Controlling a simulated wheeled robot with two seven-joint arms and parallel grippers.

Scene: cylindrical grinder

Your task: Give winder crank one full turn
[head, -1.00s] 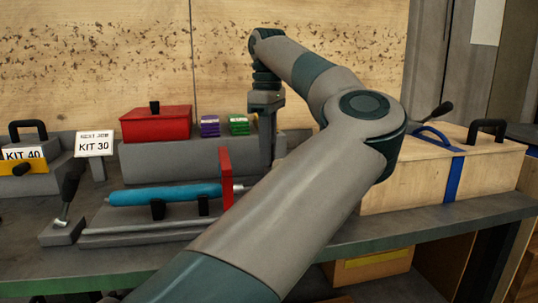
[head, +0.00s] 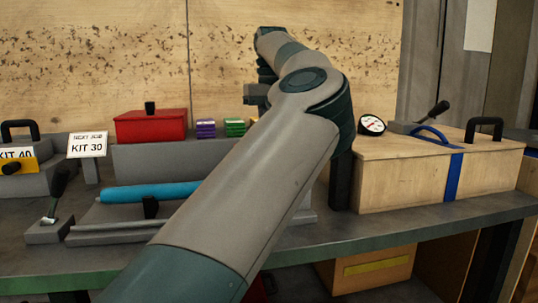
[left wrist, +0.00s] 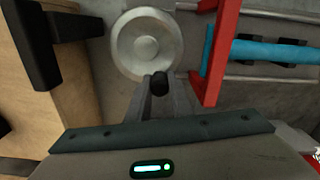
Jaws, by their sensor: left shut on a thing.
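In the left wrist view, the winder shows as a round metal wheel (left wrist: 147,45), seen from above. A black knob (left wrist: 160,82), which looks like the crank's handle, stands at the wheel's lower edge. My left gripper (left wrist: 159,90) is shut on this knob, with a finger on either side. In the head view, my left arm crosses the bench from the lower left and hides the gripper, wheel and knob. The blue roll (head: 150,192) lies left of the arm, and it also shows in the left wrist view (left wrist: 265,50). My right gripper is not in view.
A red plate (left wrist: 216,50) stands close to the right of the wheel. A wooden box (head: 400,185) with a blue strap is at the right of the bench. A red box (head: 150,127), small purple and green blocks and a KIT 30 sign (head: 87,145) stand left.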

